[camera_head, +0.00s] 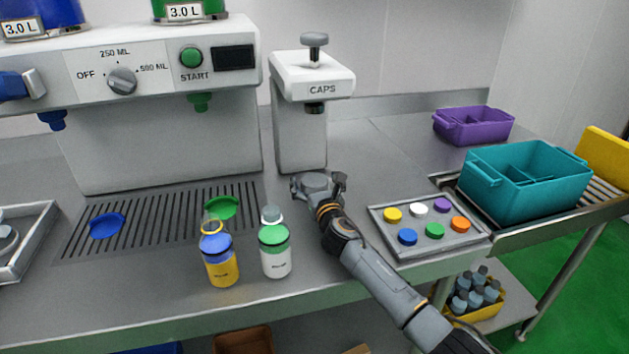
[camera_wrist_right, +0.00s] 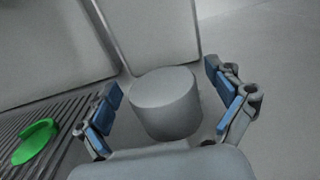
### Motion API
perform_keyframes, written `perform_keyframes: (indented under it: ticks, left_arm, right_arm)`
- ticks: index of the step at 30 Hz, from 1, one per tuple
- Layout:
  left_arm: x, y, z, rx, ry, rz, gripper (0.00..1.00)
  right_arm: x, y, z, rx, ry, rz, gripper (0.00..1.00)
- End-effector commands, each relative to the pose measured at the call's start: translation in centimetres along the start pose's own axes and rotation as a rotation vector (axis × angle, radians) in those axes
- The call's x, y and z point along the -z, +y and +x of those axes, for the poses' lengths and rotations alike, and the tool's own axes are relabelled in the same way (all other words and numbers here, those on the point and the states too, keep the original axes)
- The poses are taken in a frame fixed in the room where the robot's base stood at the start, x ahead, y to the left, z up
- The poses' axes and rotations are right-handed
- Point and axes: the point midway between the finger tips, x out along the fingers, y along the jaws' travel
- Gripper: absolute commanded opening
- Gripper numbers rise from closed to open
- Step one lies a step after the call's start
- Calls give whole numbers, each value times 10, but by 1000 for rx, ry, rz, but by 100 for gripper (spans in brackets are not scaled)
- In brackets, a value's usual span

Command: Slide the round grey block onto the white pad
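The round grey block (camera_wrist_right: 165,103) is a plain upright cylinder in the right wrist view. It stands on the steel counter just in front of the caps machine. My right gripper (camera_wrist_right: 160,82) is open, with its blue-padded fingers on either side of the block and a visible gap at each side. In the head view my right gripper (camera_head: 319,184) is low over the counter and largely hides the block. I cannot make out a white pad in either view. My left gripper is not in view.
The caps machine (camera_head: 313,85) stands behind the gripper. A yellow bottle (camera_head: 222,270) and a white bottle (camera_head: 275,263) stand to the left. A tray (camera_head: 440,245) with coloured discs lies to the right, before a teal crate (camera_head: 515,200). A green cap (camera_wrist_right: 36,140) lies on the drain grate.

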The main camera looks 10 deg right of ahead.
Motion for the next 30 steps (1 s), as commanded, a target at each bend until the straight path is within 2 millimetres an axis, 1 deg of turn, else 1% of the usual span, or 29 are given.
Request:
perform_keyframes:
  ticks: [7, 11, 14, 24, 27, 30]
  left_arm:
    - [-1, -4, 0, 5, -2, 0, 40]
    - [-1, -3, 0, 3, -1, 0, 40]
    - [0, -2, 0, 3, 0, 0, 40]
    - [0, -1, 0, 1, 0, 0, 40]
    - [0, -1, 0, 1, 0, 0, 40]
    - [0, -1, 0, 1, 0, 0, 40]
  right_arm:
    - [1, 0, -2, 0, 1, 0, 93]
    - [1, -1, -10, 0, 0, -1, 93]
    - [1, -1, -23, 0, 0, -2, 93]
    - [1, 0, -85, -1, 1, -1, 93]
    - [1, 0, -100, -1, 1, -1, 93]
    - [1, 0, -111, 0, 1, -1, 93]
